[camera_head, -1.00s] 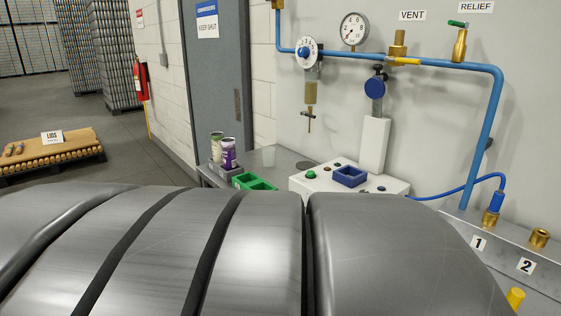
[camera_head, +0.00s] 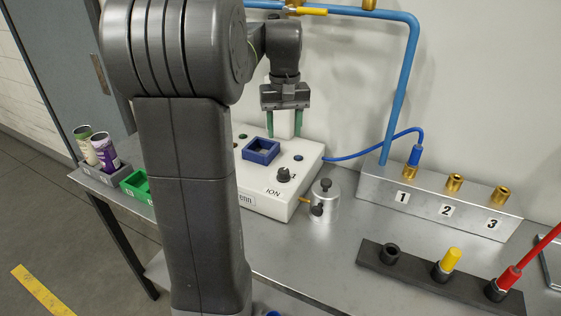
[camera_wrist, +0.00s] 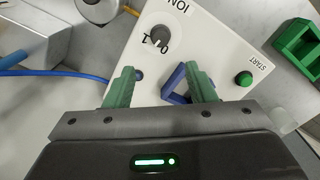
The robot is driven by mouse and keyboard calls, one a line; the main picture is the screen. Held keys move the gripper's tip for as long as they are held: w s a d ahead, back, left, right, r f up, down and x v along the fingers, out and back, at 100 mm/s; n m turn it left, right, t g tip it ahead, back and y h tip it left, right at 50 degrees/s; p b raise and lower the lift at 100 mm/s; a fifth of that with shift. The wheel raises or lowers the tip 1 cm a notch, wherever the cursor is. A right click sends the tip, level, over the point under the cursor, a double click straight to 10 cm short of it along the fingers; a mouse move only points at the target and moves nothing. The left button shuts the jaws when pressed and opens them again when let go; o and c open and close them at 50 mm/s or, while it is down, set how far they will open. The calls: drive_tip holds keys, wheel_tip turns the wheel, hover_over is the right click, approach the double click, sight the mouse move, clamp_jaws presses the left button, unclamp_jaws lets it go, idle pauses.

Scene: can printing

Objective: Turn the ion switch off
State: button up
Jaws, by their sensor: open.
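The ion switch is a dark round knob (camera_head: 284,174) on the front right top of the white machine (camera_head: 262,203), beside the ION lettering. In the wrist view the knob (camera_wrist: 160,38) has a pale pointer and small 0 and 1 marks; I cannot tell surely which mark it points at. My gripper (camera_head: 284,128) hangs pointing down above the back of the machine, behind the blue square frame (camera_head: 261,152). Its green fingers are open and empty, apart from the knob. In the wrist view the gripper (camera_wrist: 159,72) shows below the knob.
A grey metal cylinder (camera_head: 323,200) stands right of the machine. A blue hose (camera_head: 365,153) runs to the numbered brass ports (camera_head: 453,183). A green START button (camera_wrist: 243,79) is on the machine. Two cans (camera_head: 105,150) and a green tray (camera_head: 137,184) stand left.

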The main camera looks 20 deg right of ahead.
sight(284, 170)
wheel_tip(284, 170, down, 12)
drive_tip(key=shift+f, duration=0.25)
drive_tip(key=c, duration=1)
drive_tip(key=shift+o, duration=0.2)
drive_tip(key=shift+n, duration=0.3)
drive_tip(key=n+p, duration=0.1)
drive_tip(key=n, duration=0.3)
drive_tip(key=shift+r+n, duration=0.1)
drive_tip(key=shift+n, duration=0.3)
drive_tip(key=n, duration=0.5)
drive_tip(key=shift+p, duration=0.4)
drive_tip(key=shift+n, duration=0.3)
